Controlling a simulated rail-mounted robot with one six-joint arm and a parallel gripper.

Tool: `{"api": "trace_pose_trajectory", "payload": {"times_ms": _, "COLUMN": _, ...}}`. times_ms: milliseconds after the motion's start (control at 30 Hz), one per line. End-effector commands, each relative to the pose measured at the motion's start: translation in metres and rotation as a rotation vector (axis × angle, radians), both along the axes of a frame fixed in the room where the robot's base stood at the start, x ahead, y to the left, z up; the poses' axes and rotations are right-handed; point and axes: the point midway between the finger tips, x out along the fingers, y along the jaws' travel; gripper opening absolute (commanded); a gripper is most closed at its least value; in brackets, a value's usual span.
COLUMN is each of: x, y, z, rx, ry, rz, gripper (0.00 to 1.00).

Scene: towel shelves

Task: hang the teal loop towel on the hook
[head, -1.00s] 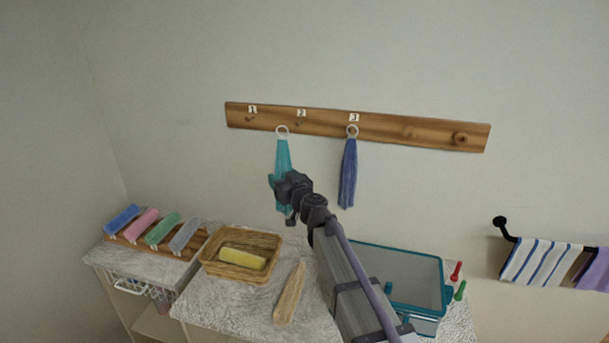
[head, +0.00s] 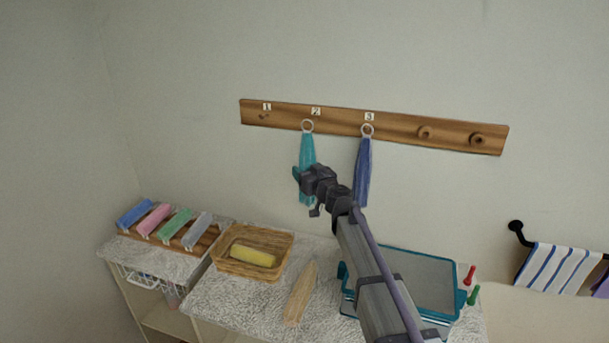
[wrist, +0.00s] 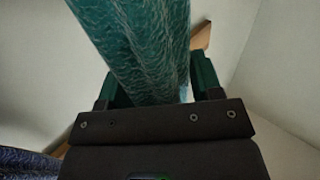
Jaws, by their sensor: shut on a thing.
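The teal loop towel (head: 307,150) hangs upright in front of the wall, its pale ring (head: 307,126) at the top, just below label 2 on the wooden hook board (head: 395,124). The ring overlaps the spot of hook 2; I cannot tell whether it is around the hook or only in front of it. My gripper (head: 303,172) is shut on the towel's body below the ring. In the wrist view the teal cloth (wrist: 145,45) runs up between the two dark green fingers (wrist: 155,85). The ring does not show there.
A blue towel (head: 362,172) hangs by its ring at hook 3, right of the teal one. Below are a basket (head: 222,266) with a yellow towel, a wooden piece (head: 300,293), a teal-rimmed bin (head: 458,275) and rolled towels (head: 175,223). A striped towel (head: 555,268) hangs at right.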

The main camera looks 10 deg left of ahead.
Motion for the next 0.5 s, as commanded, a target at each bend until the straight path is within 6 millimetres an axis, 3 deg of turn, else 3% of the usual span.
{"api": "trace_pose_trajectory", "payload": {"times_ms": 500, "x": 0.041, "y": -0.008, "z": -0.004, "rx": 0.0, "ry": 0.0, "rz": 0.0, "gripper": 0.35}}
